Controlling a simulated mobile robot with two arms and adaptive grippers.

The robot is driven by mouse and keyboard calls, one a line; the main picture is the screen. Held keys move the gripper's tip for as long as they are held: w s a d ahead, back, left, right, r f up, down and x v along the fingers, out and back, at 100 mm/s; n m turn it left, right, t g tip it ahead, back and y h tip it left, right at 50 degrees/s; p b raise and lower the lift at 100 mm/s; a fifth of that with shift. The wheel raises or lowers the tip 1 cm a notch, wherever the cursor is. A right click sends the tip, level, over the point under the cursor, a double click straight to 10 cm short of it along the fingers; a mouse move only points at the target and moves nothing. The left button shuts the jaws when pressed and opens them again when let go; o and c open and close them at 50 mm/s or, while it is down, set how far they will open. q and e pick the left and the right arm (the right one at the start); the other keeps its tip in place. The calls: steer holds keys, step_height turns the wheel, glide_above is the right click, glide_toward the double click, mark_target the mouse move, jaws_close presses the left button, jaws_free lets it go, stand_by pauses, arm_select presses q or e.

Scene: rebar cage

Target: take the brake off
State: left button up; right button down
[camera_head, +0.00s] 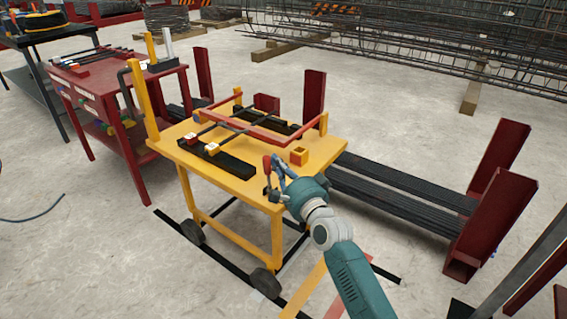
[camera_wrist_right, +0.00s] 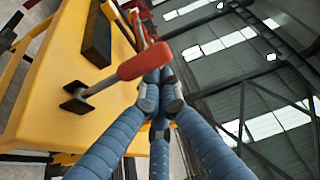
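The yellow cart (camera_head: 228,178) has a brake lever with a red handle (camera_head: 267,165) at its front right corner. The lever stands roughly upright. My right gripper (camera_head: 277,164) is right beside the red handle, its blue fingers reaching up from the wrist. In the right wrist view, the red handle (camera_wrist_right: 145,61) crosses in front of the fingertips, on a grey rod from a dark bracket (camera_wrist_right: 75,98) on the yellow top. The fingers of my right gripper (camera_wrist_right: 160,88) come together there; I see no handle between them, and contact is unclear. My left gripper is out of view.
Red bars (camera_head: 262,128) and black blocks lie on the cart top. A red table (camera_head: 118,72) with tools stands to the left. Dark rebar bundles (camera_head: 400,195) between red posts lie to the right. Open concrete floor (camera_head: 110,265) is in front.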

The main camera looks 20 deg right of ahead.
mark_target(268, 167)
steer(key=s+a+n+b, duration=0.1)
steer(key=s+a+n+t+b, duration=0.1)
steer(key=n, duration=0.1)
steer(key=shift+a+f+y, duration=0.2)
steer(key=shift+f+y, duration=0.1)
steer(key=shift+f, duration=0.05)
steer(key=shift+s+a+n+b, duration=0.1)
steer(key=shift+n+b, duration=0.25)
steer(key=shift+n, duration=0.05)
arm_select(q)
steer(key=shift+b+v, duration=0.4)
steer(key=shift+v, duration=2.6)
arm_select(e)
steer(key=shift+s+a+n+t+y, duration=0.3)
steer(key=shift+a+n+t+y, duration=0.15)
steer(key=shift+n, duration=0.25)
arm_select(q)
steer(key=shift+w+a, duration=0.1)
arm_select(e)
steer(key=shift+a, duration=0.1)
